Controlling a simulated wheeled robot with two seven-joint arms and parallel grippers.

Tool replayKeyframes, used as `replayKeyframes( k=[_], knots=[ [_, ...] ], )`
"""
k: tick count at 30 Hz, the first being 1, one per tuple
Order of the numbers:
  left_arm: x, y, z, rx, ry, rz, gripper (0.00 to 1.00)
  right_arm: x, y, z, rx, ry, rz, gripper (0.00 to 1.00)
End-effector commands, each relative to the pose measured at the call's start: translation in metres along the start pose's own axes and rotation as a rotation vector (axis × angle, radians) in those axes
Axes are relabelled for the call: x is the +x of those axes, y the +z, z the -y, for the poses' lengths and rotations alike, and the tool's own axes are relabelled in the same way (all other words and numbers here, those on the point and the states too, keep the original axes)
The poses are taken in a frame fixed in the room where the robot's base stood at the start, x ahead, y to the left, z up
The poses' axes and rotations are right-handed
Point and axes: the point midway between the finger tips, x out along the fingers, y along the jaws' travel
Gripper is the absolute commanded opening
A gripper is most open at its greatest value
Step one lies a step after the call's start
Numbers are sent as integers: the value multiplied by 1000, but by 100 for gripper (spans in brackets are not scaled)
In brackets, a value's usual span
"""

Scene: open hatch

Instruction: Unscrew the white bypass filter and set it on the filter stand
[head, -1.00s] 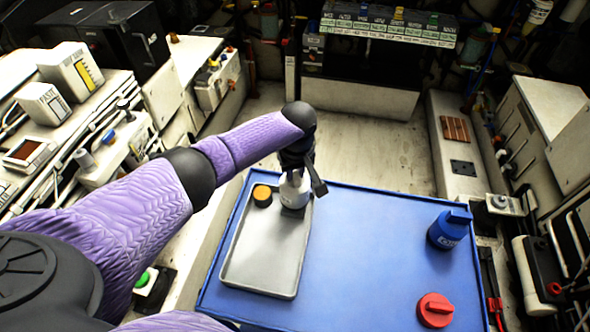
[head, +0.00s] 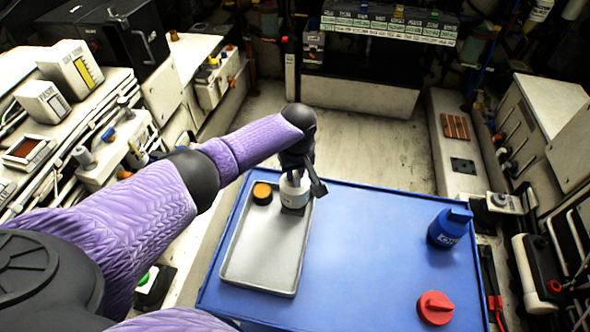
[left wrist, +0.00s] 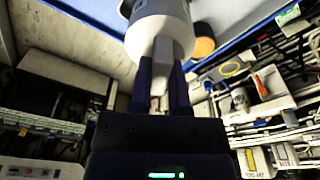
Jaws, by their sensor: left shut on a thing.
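The white filter (head: 293,192) is upright at the far right corner of the grey tray on the blue table. It also shows in the left wrist view (left wrist: 160,36). My left gripper (head: 296,168) is shut on its top part; its fingers also show in the left wrist view (left wrist: 163,75). A dark square piece (head: 292,210), which looks like the filter stand, lies right under the filter. I cannot tell whether the filter touches it. My right gripper is not in view.
The grey tray (head: 233,262) also holds an orange-topped black cap (head: 262,194), left of the filter. A blue container (head: 450,228) and a red round knob-like cap (head: 435,308) stand at the right of the blue table (head: 365,250). The table's middle is clear.

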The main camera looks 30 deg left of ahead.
Motion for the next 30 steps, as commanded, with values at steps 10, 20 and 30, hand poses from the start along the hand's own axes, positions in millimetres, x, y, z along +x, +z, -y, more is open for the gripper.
replayKeyframes(
  k=[10,20,30],
  knots=[
    [9,1,0,0,1,0,0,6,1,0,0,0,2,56],
    [14,2,0,-1,0,0,39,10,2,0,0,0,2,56],
    [14,2,0,0,-1,0,63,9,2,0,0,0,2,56]
  ],
)
